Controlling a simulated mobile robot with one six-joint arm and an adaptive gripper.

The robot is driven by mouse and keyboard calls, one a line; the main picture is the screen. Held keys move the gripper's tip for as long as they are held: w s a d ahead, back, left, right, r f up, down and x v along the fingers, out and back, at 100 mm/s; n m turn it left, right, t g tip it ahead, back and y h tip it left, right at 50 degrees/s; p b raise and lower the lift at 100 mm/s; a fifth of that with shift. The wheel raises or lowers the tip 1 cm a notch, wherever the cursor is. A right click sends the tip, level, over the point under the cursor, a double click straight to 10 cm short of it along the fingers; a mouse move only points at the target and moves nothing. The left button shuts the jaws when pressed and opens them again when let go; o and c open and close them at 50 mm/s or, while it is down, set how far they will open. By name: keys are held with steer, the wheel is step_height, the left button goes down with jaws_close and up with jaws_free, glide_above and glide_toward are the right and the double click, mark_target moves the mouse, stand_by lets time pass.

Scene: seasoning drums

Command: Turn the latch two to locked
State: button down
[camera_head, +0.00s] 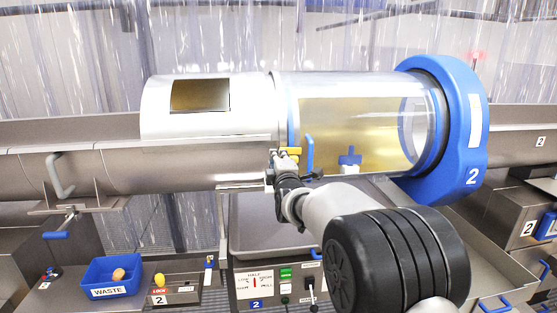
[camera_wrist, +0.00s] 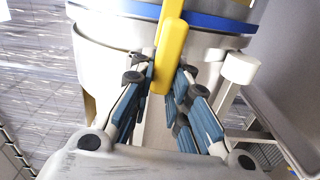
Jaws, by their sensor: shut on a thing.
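The yellow latch (camera_head: 291,152) sits at the left rim of the clear drum (camera_head: 365,120), which has a blue ring marked 2 (camera_head: 474,150) at its right end. In the wrist view the latch shows as a yellow bar (camera_wrist: 172,45) against the blue band and metal rim. My gripper (camera_wrist: 167,78) has its two fingers on either side of the bar's lower end and is shut on it. In the head view my gripper (camera_head: 281,165) is small, and partly hides the latch. I cannot tell whether the latch is locked.
A blue handle (camera_head: 310,152) stands just right of the latch, and a blue knob (camera_head: 350,158) shows farther right. Below are a blue waste bin (camera_head: 111,278), a panel with a red LOCK label and 2 (camera_head: 175,292), and a control panel with buttons (camera_head: 270,284). A metal tray lies beneath the drum.

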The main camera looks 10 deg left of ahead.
steer(key=shift+f+n, duration=0.15)
steer(key=shift+n, duration=0.35)
steer(key=c, duration=1.5)
jaws_free()
steer(key=shift+s, duration=0.1)
steer(key=v, duration=1.2)
steer(key=shift+d, duration=0.1)
